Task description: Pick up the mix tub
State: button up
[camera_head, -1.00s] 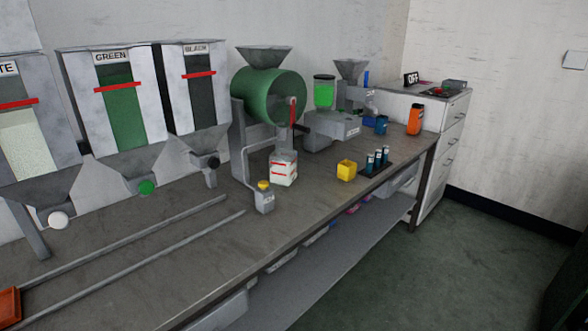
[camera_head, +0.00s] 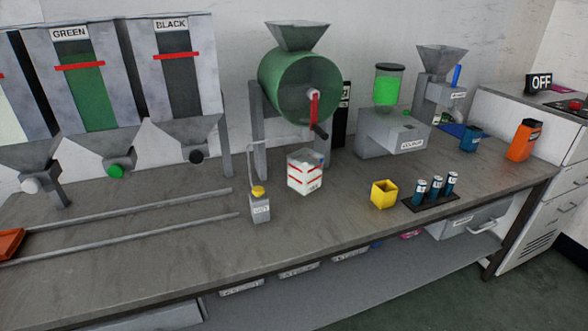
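A white square tub with red bands (camera_head: 304,174) stands upright on the bench below the green drum mixer (camera_head: 299,85). It is the likely mix tub, but its small label is too small to read surely. Something greyish shows at its open top. My gripper is not in view, and nothing touches the tub from my side.
A small grey box with a yellow knob (camera_head: 260,204) stands left of the tub. Two rails (camera_head: 120,240) run along the left bench. The front middle of the bench is clear.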

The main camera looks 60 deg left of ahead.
aim_at(305, 172)
jog(key=u, duration=0.65)
jog(key=i, duration=0.85)
jog(key=u, duration=1.5)
jog(key=i, duration=0.4)
jog(key=u, duration=0.3)
